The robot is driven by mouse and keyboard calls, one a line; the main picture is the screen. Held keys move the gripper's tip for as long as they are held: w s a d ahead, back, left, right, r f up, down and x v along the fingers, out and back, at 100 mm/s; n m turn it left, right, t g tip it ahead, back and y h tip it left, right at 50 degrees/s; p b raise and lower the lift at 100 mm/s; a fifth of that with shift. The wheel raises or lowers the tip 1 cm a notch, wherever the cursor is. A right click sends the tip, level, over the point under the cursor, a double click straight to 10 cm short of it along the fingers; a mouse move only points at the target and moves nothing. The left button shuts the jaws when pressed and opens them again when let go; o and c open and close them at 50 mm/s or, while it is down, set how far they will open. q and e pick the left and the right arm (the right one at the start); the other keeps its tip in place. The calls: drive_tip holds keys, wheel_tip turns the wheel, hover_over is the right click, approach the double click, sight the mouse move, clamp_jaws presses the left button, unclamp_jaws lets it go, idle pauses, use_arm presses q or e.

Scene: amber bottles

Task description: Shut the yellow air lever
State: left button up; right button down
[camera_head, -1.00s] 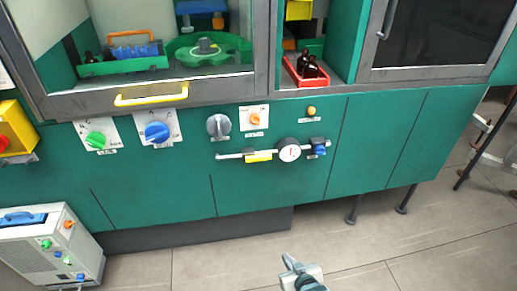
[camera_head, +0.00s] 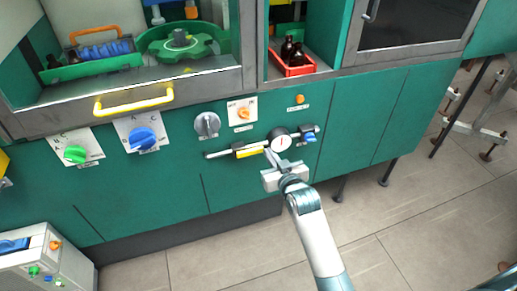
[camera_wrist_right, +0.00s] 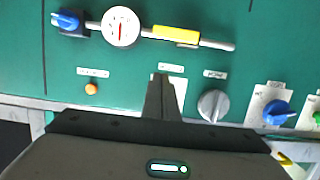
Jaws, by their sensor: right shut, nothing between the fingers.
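The yellow air lever (camera_head: 248,152) lies along a thin grey pipe (camera_head: 217,154) on the green cabinet front, left of a round white gauge (camera_head: 281,143). In the right wrist view the picture is turned over, and the lever (camera_wrist_right: 177,34) lies in line with the pipe, right of the gauge. My right gripper (camera_head: 270,153) is shut and empty, with its tips close to the lever's right end in the head view. In the wrist view its dark fingertips (camera_wrist_right: 159,78) appear apart from the lever. Contact is not visible. My left gripper is out of view.
A blue valve knob (camera_head: 309,137) sits at the pipe's right end. A grey knob (camera_head: 207,123), an orange button (camera_head: 299,99) and a blue dial (camera_head: 143,138) are on the same panel. A yellow handle (camera_head: 134,101) juts out above. The floor in front is clear.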

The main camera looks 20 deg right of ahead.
sight(260, 150)
drive_tip(key=shift+w, duration=0.15)
